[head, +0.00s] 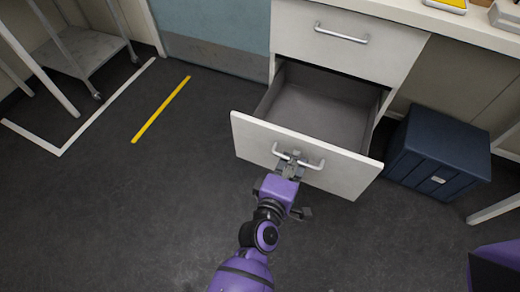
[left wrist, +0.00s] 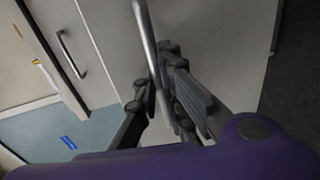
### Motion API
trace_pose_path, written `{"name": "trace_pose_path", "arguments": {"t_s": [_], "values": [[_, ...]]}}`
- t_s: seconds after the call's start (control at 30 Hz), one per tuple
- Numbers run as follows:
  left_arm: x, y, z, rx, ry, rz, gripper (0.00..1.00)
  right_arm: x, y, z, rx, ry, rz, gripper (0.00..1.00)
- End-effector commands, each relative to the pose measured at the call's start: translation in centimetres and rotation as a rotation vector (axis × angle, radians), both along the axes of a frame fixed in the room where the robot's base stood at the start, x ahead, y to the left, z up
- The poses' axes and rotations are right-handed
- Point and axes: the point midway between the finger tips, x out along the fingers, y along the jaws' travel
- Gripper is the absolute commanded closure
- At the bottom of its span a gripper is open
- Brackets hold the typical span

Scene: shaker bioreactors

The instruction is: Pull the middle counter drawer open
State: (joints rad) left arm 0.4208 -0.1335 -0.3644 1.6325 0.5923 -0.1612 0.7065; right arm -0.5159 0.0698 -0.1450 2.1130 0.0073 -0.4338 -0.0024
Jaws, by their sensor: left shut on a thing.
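The middle counter drawer (head: 305,154) stands pulled far out from the counter in the head view, and its grey inside (head: 322,112) is empty. Its metal bar handle (head: 314,164) is on the white front panel. My left gripper (head: 291,166) is at the handle and shut on it. In the left wrist view the handle bar (left wrist: 148,40) runs between the dark fingers of the left gripper (left wrist: 160,85). My right gripper is not seen; only a purple part of mine shows at the lower right of the head view.
The closed upper drawer (head: 345,50) is above the open one. A dark blue box (head: 438,150) stands on the floor close to the right of the drawer. A grey cart (head: 80,50) stands at the far left. The floor left of the drawer is clear, with a yellow stripe (head: 161,109).

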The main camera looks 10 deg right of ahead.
Motion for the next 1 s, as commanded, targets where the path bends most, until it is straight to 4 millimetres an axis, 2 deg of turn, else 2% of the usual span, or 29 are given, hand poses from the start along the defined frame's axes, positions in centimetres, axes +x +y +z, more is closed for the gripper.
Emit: {"name": "trace_pose_path", "arguments": {"t_s": [0.23, 0.27, 0.3, 0.33, 0.53, 0.67, 0.83, 1.0], "values": [[0.0, -0.1, -0.1, 0.0, 0.001, -0.001, 1.0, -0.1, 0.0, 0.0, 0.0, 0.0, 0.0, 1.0], [0.0, -0.1, -0.1, 0.0, 0.001, -0.001, 0.89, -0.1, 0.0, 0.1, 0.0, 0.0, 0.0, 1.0], [0.0, -0.1, -0.1, 0.0, 0.001, -0.001, 0.84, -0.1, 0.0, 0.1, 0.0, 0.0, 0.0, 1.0], [0.0, -0.1, 0.0, 0.0, 0.001, -0.001, 0.83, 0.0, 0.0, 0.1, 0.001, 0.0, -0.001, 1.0], [0.0, -0.1, 0.0, 0.001, 0.001, 0.0, 0.83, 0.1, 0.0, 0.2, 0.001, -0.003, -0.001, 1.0], [-0.2, 0.1, 0.0, 0.001, 0.001, 0.0, 0.83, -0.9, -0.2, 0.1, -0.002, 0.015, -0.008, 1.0], [-1.9, 1.4, 0.3, 0.002, 0.002, 0.002, 0.83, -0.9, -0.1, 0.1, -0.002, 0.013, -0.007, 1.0], [-4.9, 3.4, 1.0, 0.002, 0.002, 0.001, 0.83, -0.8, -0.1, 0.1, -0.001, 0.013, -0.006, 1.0]]}}
